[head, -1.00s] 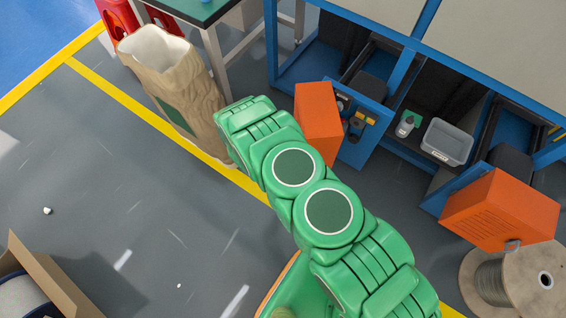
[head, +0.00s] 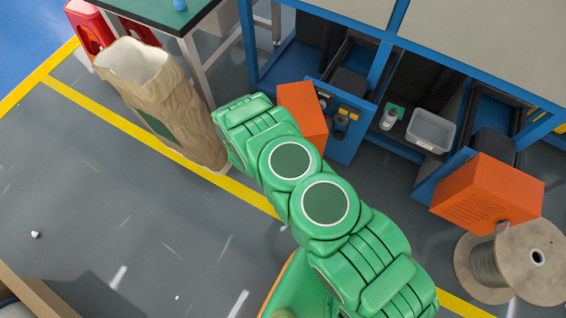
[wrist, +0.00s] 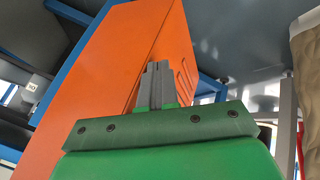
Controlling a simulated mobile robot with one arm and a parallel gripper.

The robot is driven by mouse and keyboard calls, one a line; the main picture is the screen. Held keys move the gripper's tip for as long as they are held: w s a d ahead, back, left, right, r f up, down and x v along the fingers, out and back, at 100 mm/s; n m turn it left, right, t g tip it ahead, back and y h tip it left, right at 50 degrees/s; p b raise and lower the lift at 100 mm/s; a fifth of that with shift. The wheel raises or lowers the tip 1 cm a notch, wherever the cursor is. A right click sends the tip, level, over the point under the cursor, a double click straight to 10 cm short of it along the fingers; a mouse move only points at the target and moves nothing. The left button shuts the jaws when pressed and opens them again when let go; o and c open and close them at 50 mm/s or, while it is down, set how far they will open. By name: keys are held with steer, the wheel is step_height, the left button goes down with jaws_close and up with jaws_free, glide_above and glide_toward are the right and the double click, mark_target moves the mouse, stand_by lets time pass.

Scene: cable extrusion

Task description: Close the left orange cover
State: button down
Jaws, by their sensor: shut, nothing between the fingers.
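The left orange cover (head: 304,112) stands swung out from the blue machine frame in the head view, partly hidden behind my green arm. In the wrist view the orange cover (wrist: 105,75) fills the left and middle, with its vented side at the right. My gripper (wrist: 156,68) is shut and empty, its grey fingers overlapping the cover's side in the picture. I cannot tell whether they touch it. In the head view the gripper is hidden by my arm.
A second orange cover (head: 488,192) juts out at the right, above a cable spool (head: 525,262). A grey bin (head: 430,130) and a small bottle (head: 388,118) sit between the covers. A brown sack (head: 150,90) stands left of my arm. The grey floor at the left is mostly clear.

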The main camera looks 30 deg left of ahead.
steer(key=w+d+n+y, duration=0.2)
steer(key=w+d+n, duration=0.2)
steer(key=w+d, duration=0.3)
steer(key=w+d+n+g+y, duration=0.1)
steer(key=w+d+n+y, duration=0.2)
steer(key=w+d, duration=0.4)
steer(key=d+n, duration=0.1)
steer(key=d, duration=0.7)
steer(key=shift+w+d+n, duration=0.15)
steer(key=shift+w+n, duration=0.05)
steer(key=shift+n, duration=0.1)
stand_by(0.9)
steer(key=shift+w+d+r, duration=0.15)
steer(key=shift+w+d, duration=0.1)
steer(key=shift+w, duration=0.1)
stand_by(0.3)
steer(key=s+d+r, duration=0.3)
steer(key=s+r, duration=0.4)
steer(key=s, duration=0.3)
steer(key=shift+r, duration=0.3)
